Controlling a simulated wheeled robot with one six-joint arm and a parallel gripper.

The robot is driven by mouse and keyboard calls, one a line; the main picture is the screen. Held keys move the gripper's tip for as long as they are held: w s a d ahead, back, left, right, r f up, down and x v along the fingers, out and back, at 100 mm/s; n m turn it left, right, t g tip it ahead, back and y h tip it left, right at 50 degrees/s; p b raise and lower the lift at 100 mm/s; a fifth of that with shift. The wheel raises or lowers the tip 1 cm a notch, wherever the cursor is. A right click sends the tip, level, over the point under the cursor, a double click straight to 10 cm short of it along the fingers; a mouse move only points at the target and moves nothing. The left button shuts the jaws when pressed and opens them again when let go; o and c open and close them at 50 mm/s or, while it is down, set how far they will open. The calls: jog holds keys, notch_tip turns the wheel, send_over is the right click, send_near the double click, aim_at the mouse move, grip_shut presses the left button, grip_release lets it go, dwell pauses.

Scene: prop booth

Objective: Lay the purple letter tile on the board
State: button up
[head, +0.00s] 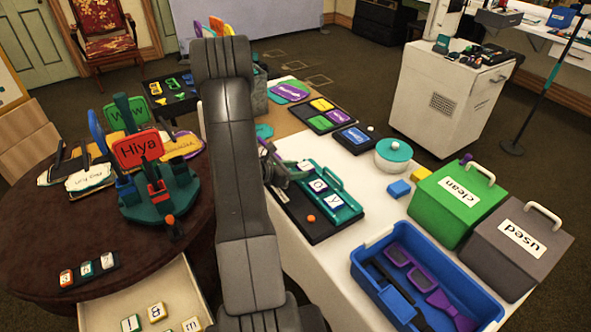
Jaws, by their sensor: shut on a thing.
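The teal board (346,213) with a handle lies on the white table, right of my arm. White letter tiles, one reading "o" (318,186) and one reading "y" (334,200), sit in a row on it. My gripper (290,172) is low over the board's left end, partly hidden by my arm. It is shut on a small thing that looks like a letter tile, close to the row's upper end. Its colour and letter cannot be made out, and I cannot tell whether it touches the board.
A black tray (300,222) with an orange ball (311,218) lies beside the board. A teal-lidded pot (393,155), blue bin (372,262), green box (452,205) and grey box (515,250) stand to the right. A round table (50,225) with a sign holder (160,195) is left.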

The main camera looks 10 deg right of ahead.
jog(key=shift+f+b, duration=0.75)
jog(key=shift+b, duration=0.15)
jog(key=shift+r, duration=0.1)
jog(key=o, duration=1)
jog(key=shift+r+p, duration=0.8)
jog(key=shift+p, duration=0.25)
jog(key=b+v, duration=0.1)
jog(key=v, duration=1.1)
jog(key=shift+f, duration=0.25)
jog(key=shift+s, duration=0.1)
